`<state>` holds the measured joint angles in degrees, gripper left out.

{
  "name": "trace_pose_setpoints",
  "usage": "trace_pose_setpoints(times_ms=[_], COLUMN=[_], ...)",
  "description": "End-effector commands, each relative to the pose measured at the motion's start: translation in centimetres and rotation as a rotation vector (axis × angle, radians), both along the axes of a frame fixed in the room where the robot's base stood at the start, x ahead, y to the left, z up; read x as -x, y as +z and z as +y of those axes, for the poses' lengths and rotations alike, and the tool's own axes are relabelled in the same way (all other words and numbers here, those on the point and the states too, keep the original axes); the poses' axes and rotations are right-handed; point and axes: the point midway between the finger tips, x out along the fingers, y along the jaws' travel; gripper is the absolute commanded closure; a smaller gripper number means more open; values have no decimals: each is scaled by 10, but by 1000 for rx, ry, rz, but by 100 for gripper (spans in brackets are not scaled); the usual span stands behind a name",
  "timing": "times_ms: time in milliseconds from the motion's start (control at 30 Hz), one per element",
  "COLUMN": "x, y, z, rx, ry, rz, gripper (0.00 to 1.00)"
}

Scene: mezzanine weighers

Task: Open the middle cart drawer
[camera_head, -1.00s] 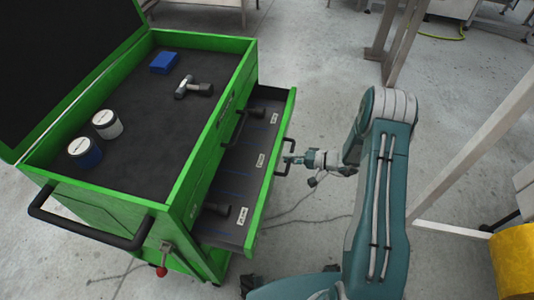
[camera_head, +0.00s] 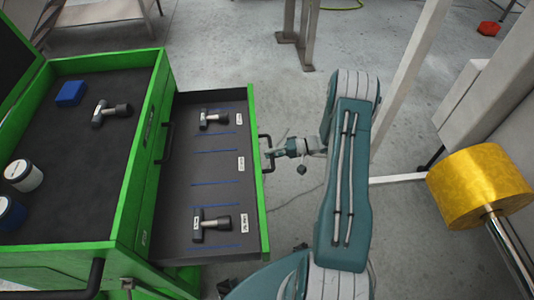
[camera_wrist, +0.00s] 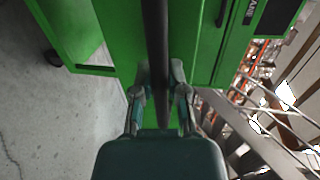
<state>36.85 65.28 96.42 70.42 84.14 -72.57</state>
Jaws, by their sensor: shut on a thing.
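The green tool cart (camera_head: 80,258) stands at the left in the head view. Its middle drawer (camera_head: 215,165) is pulled well out to the right, with a dark lined floor, blue lines and white labels. Two hammers lie in it, one at the back (camera_head: 212,120) and one at the front (camera_head: 212,224). My gripper (camera_head: 270,153) is at the drawer's outer face, shut on the black drawer handle (camera_head: 266,141). In the wrist view the handle (camera_wrist: 156,45) runs as a dark bar between the two fingers (camera_wrist: 157,95), in front of the green drawer face.
The cart top holds a hammer (camera_head: 110,113), a blue block (camera_head: 71,93) and two jars (camera_head: 22,175). A yellow roll (camera_head: 478,187) and pale frame posts stand at the right.

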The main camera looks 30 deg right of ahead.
Motion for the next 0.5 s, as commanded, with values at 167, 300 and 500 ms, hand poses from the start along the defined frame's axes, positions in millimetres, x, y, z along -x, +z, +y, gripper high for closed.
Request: trace_pose_setpoints(times_ms=[167,300,500], x=[2,2,1], y=[-5,-4,-2], z=[1,1,1], rx=[4,3,2], ry=[2,2,1], rz=[9,9,5], gripper=[100,46,46])
